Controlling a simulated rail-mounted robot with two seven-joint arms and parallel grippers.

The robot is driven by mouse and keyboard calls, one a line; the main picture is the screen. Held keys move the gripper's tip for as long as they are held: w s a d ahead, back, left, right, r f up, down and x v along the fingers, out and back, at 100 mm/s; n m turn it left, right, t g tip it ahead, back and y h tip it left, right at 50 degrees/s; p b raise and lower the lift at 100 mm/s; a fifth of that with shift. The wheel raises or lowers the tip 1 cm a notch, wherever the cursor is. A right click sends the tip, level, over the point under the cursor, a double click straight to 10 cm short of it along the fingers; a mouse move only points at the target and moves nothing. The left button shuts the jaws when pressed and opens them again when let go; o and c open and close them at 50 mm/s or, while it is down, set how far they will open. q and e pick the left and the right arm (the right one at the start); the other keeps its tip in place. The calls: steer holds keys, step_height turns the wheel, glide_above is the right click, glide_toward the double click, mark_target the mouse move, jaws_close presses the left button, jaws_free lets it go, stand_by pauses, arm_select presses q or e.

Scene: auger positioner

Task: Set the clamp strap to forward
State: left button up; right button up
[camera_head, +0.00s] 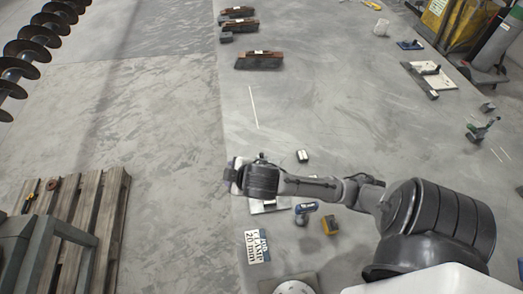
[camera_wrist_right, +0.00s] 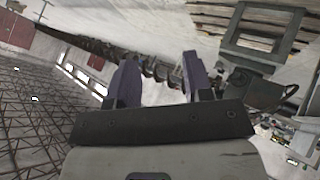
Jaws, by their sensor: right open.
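My right arm reaches in from the right in the camera_head view, and its gripper (camera_head: 233,176) hangs over the left edge of the lighter floor strip. In the right wrist view the two fingers of my right gripper (camera_wrist_right: 159,65) stand apart with nothing between them. I cannot surely make out the clamp strap in either view. A job sign (camera_head: 257,246) with a clamp text and "20 mm" lies below the gripper. A light plate (camera_head: 270,206) is partly hidden under my arm. My left gripper is not in view.
A wooden pallet (camera_head: 113,205) is at left. The auger (camera_head: 33,48) is at upper left. The middle floor beyond my arm is mostly clear.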

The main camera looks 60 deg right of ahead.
steer(key=w+d+r+n+h+p, duration=0.1)
steer(key=w+d+r+h, duration=0.1)
steer(key=w+d+r, duration=0.4)
steer(key=m+g+y+p, duration=0.1)
steer(key=m+g+y, duration=0.6)
steer(key=m, duration=1.2)
glide_above(262, 154)
step_height(262, 154, down, 9)
steer(key=g+h, duration=0.2)
step_height(262, 154, down, 13)
steer(key=shift+w+r+b, duration=0.1)
steer(key=shift+r+b, duration=0.1)
steer(key=shift+b, duration=0.75)
steer(key=shift+f, duration=0.6)
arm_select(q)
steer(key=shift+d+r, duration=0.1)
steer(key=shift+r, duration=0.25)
